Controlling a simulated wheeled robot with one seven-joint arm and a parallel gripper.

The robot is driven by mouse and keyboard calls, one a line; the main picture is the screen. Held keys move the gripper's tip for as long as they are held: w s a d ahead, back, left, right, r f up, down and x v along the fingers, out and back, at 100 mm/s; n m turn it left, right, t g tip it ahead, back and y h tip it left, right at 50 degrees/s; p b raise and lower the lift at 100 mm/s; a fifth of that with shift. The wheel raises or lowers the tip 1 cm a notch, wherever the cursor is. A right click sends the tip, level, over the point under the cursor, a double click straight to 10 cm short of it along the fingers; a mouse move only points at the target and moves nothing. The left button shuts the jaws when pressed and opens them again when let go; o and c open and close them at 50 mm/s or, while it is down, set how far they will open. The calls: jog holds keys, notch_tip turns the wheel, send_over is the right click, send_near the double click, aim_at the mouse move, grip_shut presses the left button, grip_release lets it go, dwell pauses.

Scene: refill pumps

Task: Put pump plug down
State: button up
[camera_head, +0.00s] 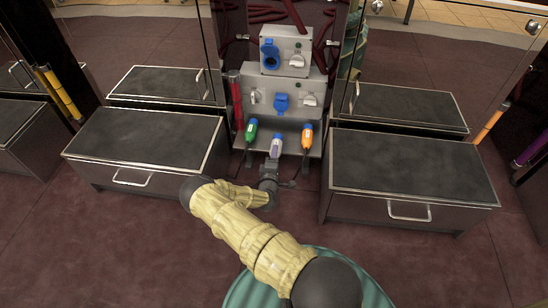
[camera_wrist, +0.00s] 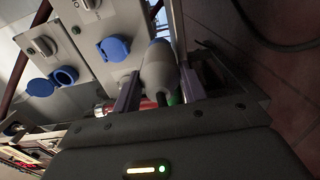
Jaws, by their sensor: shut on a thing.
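My gripper (camera_head: 272,164) is in front of the pump station and shut on a pale purple-grey pump plug (camera_head: 276,147). In the wrist view the plug (camera_wrist: 158,68) is grey and rounded, and sits between the two fingers of my gripper (camera_wrist: 156,80). In the head view it is in the middle of the station's front shelf, between a green plug (camera_head: 251,131) and an orange plug (camera_head: 307,137). I cannot tell whether it touches the shelf. Its lower end is hidden by my gripper.
Open floor lies in front.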

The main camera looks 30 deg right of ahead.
jog(key=shift+f, duration=0.15)
jog(key=o, duration=1.3)
jog(key=shift+c, duration=0.2)
jog(key=shift+r, duration=0.2)
jog(key=shift+s+a, duration=0.15)
jog(key=shift+s, duration=0.1)
jog(key=p+v, duration=0.5)
jog(key=v, duration=0.6)
jog(key=shift+s, duration=0.15)
